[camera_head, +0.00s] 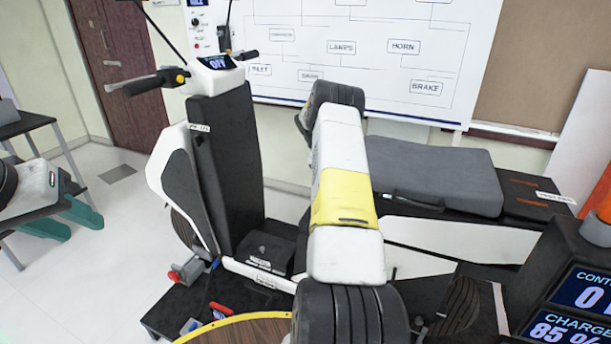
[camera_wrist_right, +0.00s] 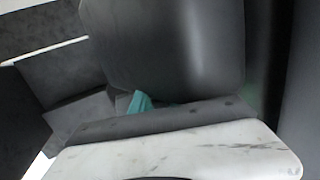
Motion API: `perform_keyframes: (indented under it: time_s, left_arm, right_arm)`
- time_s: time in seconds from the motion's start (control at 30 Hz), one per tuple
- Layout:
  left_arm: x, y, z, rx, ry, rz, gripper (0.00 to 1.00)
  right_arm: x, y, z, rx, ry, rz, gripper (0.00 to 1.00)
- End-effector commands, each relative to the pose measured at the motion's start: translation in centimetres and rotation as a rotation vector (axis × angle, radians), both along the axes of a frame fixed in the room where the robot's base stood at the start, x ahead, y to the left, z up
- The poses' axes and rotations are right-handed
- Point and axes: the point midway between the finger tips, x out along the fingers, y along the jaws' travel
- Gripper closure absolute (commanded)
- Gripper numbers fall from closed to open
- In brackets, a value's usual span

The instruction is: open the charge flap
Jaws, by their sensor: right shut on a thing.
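The scooter on the rig (camera_head: 235,160) stands upright in the head view, with its handlebar, dark front panel and flat grey seat (camera_head: 430,175) showing. I cannot pick out the charge flap in either view. One of my arms (camera_head: 345,205), white with a yellow band, crosses the middle of the head view and hides part of the scooter. In the right wrist view my right gripper (camera_wrist_right: 155,102) is seen very close, among dark grey surfaces and a small teal patch. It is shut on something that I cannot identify.
A console (camera_head: 570,300) at the lower right has lit displays, one reading CHARGE 85 %. A whiteboard (camera_head: 380,50) with a labelled diagram hangs behind the scooter.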

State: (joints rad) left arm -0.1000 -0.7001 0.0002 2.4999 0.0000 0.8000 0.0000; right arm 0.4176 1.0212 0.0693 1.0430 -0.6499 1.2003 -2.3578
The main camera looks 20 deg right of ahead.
Motion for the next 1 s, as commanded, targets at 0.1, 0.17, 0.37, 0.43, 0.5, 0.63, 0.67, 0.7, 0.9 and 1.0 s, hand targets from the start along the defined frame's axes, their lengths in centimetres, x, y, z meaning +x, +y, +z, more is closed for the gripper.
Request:
perform_keyframes:
  time_s: [0.1,0.17,0.37,0.43,0.5,0.63,0.67,0.7,0.9,1.0]
  left_arm:
    - [-0.01,0.0,-0.01,0.0,0.0,0.0,0.64]
    - [-0.01,0.0,-0.01,0.0,0.0,0.0,0.64]
    - [-0.01,0.0,-0.01,0.0,0.0,0.0,0.64]
    - [-0.01,0.0,-0.01,0.0,0.0,0.0,0.64]
    - [-0.01,0.0,-0.01,0.0,0.0,0.0,0.64]
    - [-0.01,0.0,-0.01,0.0,0.0,0.0,0.64]
    - [-0.01,0.0,-0.01,0.0,0.0,0.0,0.64]
    - [0.0,0.0,0.0,0.0,0.0,0.0,0.64]
    - [0.0,0.0,0.0,0.0,0.0,0.0,0.64]
    - [0.0,0.0,0.0,0.0,0.0,0.0,0.64]
  right_arm:
    - [0.28,-0.12,-0.34,0.043,0.035,0.001,1.0]
    - [0.35,-0.17,-0.42,0.062,0.051,0.001,1.0]
    - [0.48,-0.38,-0.71,0.11,0.097,0.002,1.0]
    - [0.51,-0.44,-0.8,0.123,0.109,0.003,1.0]
    - [0.55,-0.48,-0.87,0.134,0.119,0.002,1.0]
    - [0.57,-0.5,-0.97,0.15,0.135,0.002,1.0]
    - [0.57,-0.51,-1.0,0.153,0.137,0.002,1.0]
    - [0.61,-0.54,-0.98,0.156,0.139,0.003,1.0]
    - [0.58,-0.54,-1.06,0.164,0.148,0.003,1.0]
    - [0.57,-0.54,-1.07,0.165,0.149,0.004,1.0]
